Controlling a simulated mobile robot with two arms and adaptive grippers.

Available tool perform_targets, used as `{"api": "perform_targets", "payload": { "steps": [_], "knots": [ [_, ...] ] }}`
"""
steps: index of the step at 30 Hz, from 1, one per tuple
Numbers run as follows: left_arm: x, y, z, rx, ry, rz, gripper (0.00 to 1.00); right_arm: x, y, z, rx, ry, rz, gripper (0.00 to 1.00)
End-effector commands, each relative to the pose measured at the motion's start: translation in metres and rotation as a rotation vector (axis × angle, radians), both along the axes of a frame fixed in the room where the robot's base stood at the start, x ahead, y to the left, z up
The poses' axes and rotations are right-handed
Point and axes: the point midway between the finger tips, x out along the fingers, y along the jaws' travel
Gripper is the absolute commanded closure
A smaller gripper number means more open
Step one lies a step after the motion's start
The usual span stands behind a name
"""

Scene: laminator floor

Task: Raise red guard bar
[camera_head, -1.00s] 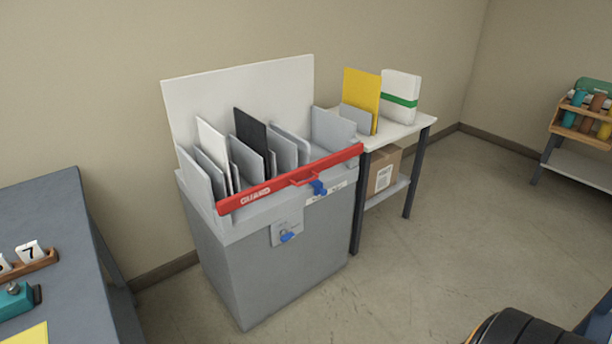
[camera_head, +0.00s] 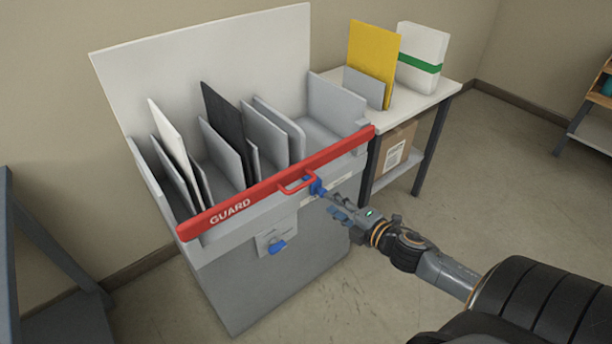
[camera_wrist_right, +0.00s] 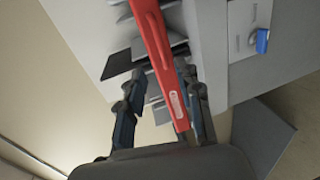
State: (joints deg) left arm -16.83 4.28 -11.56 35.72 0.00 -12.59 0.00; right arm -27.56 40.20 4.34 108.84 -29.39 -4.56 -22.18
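The red guard bar (camera_head: 245,200), marked GUARD, lies low across the front top edge of the grey cabinet (camera_head: 250,285). A red loop handle (camera_head: 297,184) sticks out of its front. My right gripper (camera_head: 334,203) is just in front of the cabinet, right of the handle. In the right wrist view, its fingers (camera_wrist_right: 160,108) are spread, and the red bar (camera_wrist_right: 158,50) runs through the picture between them. I see no grip on it; the exact gap is unclear. My left gripper is not in view.
Grey dividers and a black sheet (camera_head: 222,125) stand in the cabinet before a white back panel (camera_head: 210,65). A blue knob (camera_head: 276,246) is on the cabinet front. A side table (camera_head: 440,88) with a yellow board (camera_head: 372,55) stands at the right.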

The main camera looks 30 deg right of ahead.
Motion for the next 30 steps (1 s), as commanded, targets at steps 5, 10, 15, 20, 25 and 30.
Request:
{"api": "perform_targets", "payload": {
  "steps": [5, 10, 15, 20, 25, 30],
  "knots": [
    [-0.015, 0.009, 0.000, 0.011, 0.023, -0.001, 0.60, 0.021, 0.000, -0.003, 0.001, -0.002, -0.003, 0.65],
    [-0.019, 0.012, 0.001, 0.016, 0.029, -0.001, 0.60, 0.049, 0.002, -0.009, 0.001, -0.002, -0.004, 0.65],
    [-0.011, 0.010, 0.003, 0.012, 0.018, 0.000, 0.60, 0.077, 0.005, -0.015, 0.003, -0.002, -0.005, 0.65],
    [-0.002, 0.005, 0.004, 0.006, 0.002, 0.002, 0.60, 0.102, 0.007, -0.021, 0.003, -0.001, -0.005, 0.65],
    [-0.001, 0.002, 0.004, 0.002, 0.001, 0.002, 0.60, 0.121, 0.008, -0.026, 0.004, 0.000, -0.006, 0.65],
    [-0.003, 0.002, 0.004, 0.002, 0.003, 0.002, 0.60, 0.130, 0.009, -0.029, 0.003, 0.002, -0.005, 0.65]
  ]
}}
